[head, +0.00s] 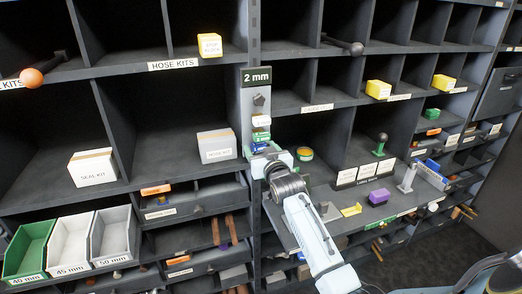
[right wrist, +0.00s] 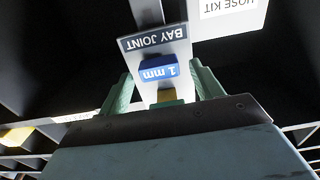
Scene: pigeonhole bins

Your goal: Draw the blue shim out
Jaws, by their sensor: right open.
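The blue shim (right wrist: 158,72), marked 1 mm, shows upside down in the right wrist view, in the narrow bay under the BAY JOINT label (right wrist: 153,38). In the head view a thin blue piece (head: 259,147) shows low in the stack on the upright, just above my right gripper (head: 267,157). In the right wrist view my right gripper (right wrist: 161,84) is open, with one green finger on each side of the blue shim. Gaps show beside it; contact cannot be told. My left gripper is not in view.
A white hose kit box (head: 216,147) stands close on the left.

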